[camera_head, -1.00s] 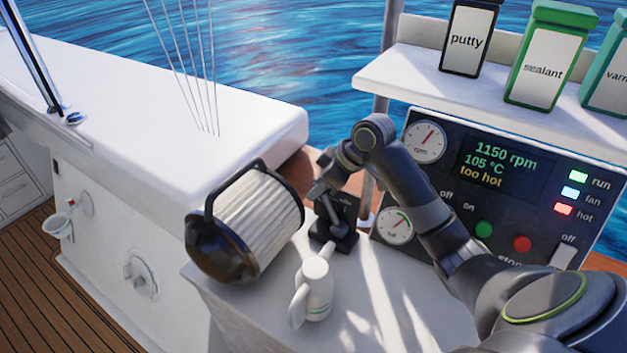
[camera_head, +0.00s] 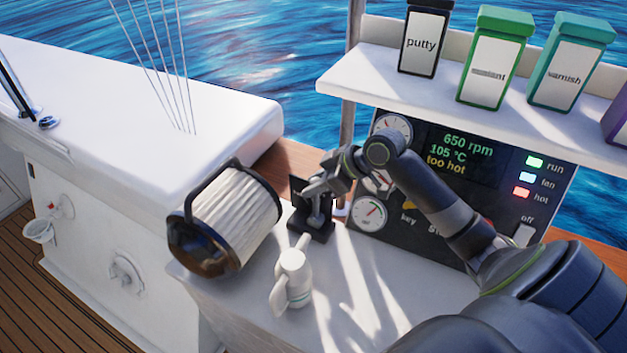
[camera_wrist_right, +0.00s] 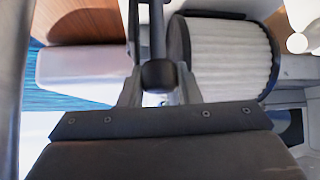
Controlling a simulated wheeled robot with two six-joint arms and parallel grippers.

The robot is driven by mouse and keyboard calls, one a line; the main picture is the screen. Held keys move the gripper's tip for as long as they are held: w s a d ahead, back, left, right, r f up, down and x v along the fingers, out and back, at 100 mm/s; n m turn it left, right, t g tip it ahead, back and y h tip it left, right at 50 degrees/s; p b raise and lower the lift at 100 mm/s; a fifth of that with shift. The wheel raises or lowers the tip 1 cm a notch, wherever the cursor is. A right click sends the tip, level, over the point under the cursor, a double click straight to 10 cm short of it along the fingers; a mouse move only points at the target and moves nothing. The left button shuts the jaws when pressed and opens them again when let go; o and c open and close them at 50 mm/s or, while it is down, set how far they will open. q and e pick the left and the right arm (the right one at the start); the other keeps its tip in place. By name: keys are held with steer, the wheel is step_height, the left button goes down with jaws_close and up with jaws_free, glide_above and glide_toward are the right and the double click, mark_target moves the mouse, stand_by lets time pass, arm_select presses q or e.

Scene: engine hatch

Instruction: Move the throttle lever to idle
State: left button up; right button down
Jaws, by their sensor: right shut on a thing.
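The throttle lever stands on a small black base (camera_head: 311,226) on the white console top, beside the instrument panel. My right gripper (camera_head: 314,190) is at the top of the lever and partly hides it. In the right wrist view the lever's dark knob (camera_wrist_right: 158,75) sits between the two fingers of my right gripper (camera_wrist_right: 159,94), which is shut on it. The lever looks close to upright. The panel display (camera_head: 465,155) reads 650 rpm, 105 °C and "too hot". My left gripper is not in view.
A large pleated filter (camera_head: 235,215) lies left of the lever. A white mug-like object (camera_head: 293,278) stands in front of it. The shelf (camera_head: 440,85) above the panel holds putty, sealant and varnish containers. The console front right of the mug is clear.

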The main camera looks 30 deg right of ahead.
steer(key=shift+s+d+f, duration=0.1)
steer(key=shift+s+f, duration=0.05)
steer(key=shift+f, duration=0.1)
steer(key=c, duration=1.3)
jaws_free()
steer(key=shift+c, duration=0.2)
steer(key=shift+s+d+r, duration=0.1)
steer(key=shift+r, duration=0.15)
steer(key=shift+s+d+r, duration=0.1)
steer(key=shift+d+r, duration=0.05)
steer(key=shift+r, duration=0.05)
steer(key=v, duration=1.1)
steer(key=shift+s+d, duration=0.1)
